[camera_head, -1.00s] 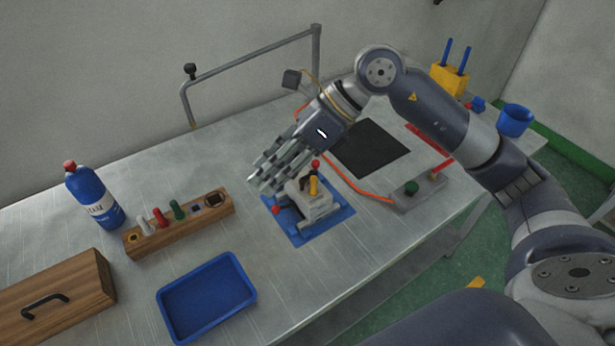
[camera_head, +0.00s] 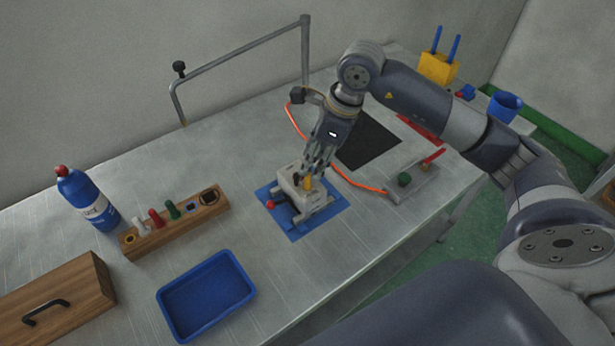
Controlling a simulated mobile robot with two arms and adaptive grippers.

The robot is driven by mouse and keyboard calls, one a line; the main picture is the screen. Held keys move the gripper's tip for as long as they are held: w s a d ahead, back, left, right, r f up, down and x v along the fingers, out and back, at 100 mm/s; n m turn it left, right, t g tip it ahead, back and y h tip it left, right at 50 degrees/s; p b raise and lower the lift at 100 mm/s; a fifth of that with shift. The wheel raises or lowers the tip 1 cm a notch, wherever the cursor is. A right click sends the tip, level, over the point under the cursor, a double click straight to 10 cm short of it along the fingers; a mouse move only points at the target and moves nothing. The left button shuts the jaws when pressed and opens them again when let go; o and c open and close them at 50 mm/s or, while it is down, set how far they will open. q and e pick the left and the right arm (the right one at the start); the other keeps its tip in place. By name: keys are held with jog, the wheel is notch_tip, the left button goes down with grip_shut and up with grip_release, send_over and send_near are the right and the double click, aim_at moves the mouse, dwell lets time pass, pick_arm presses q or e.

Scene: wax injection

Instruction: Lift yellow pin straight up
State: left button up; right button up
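The yellow pin (camera_head: 308,185) stands upright in the small grey mould device (camera_head: 316,204), which sits on a blue mat (camera_head: 335,207). My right gripper (camera_head: 310,175) points down over the device, with its fingertips at the top of the pin. The fingers partly cover the pin's upper end, so I cannot tell whether they are closed on it or only beside it. A red ball knob (camera_head: 270,204) shows at the device's left side. My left gripper is not in view.
A wooden rack (camera_head: 180,233) with white, red and green pins stands left of the mat. A blue tray (camera_head: 240,270) lies in front, a blue bottle (camera_head: 88,200) at far left.

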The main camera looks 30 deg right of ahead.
aim_at(308, 183)
jog(key=shift+p+x, duration=0.3)
jog(key=shift+x, duration=1.35)
jog(key=shift+c, duration=0.2)
grip_shut()
jog(key=shift+r, duration=0.1)
